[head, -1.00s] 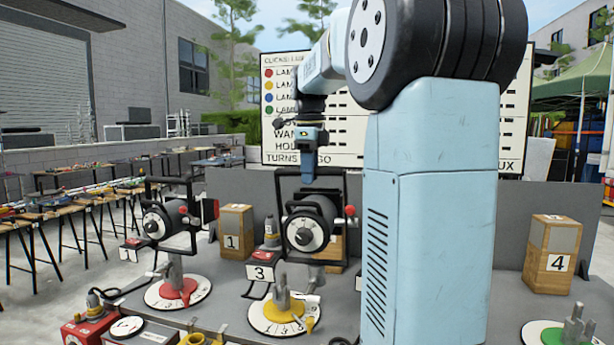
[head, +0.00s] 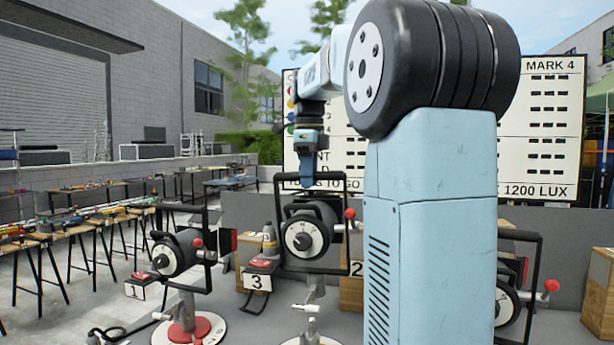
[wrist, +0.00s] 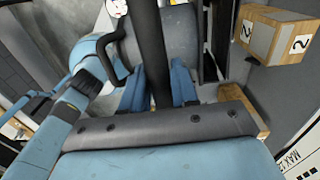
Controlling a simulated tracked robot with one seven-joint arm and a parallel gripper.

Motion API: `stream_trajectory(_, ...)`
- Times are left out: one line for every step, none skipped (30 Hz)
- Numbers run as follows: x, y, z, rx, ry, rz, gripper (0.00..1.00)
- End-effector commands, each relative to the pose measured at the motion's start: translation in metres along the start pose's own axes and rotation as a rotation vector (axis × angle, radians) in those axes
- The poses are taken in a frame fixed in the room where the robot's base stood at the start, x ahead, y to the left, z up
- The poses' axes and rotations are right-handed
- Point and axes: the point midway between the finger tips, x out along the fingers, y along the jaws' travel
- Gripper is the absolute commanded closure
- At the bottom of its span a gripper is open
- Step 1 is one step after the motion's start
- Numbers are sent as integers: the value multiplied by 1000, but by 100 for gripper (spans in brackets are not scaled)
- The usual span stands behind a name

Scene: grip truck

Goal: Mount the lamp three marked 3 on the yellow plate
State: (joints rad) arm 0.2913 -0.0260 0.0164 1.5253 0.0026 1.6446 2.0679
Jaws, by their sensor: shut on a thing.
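Lamp three (head: 304,237) is a black and grey spotlight in a black yoke. Its white card (head: 257,282) with a 3 hangs at its left. My gripper (head: 306,185) is shut on the top bar of the yoke; in the wrist view the dark bar runs between my two blue fingers (wrist: 157,88). The lamp hangs upright over the middle plate (head: 293,342), whose white rim just shows at the bottom edge; its yellow part is out of view. Grey metal parts (head: 313,300) stand between lamp and plate. I cannot tell whether the lamp's stem touches the plate's post.
Lamp one (head: 175,253) stands on the red plate (head: 203,330) at left. Another lamp (head: 507,305) shows partly behind my arm at right. A wooden block marked 2 (head: 353,287) stands behind lamp three. A grey low wall and a white board (head: 545,110) are behind.

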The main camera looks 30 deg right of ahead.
Motion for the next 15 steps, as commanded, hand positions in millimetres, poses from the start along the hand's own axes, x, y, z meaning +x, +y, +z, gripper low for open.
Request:
stream_trajectory(2,-2,-4,8,-1,-2,100)
stream_trajectory(4,-3,-5,10,-1,-2,100)
stream_trajectory(6,-3,-6,13,-1,-3,100)
stream_trajectory(8,-4,-6,14,-1,-3,100)
stream_trajectory(10,-4,-7,15,-1,-2,100)
stream_trajectory(13,-4,-8,17,-1,-2,100)
stream_trajectory(15,-4,-8,17,-1,-2,100)
stream_trajectory(17,-5,-8,18,-1,-2,100)
stream_trajectory(19,-5,-9,18,-1,-3,100)
stream_trajectory(21,-5,-9,19,-2,-3,100)
stream_trajectory(23,-5,-9,19,-1,-3,100)
stream_trajectory(25,-5,-9,19,-1,-2,100)
stream_trajectory(26,-5,-9,19,-1,-2,100)
stream_trajectory(28,-5,-9,19,-1,-2,100)
stream_trajectory(29,-5,-9,19,-1,-3,100)
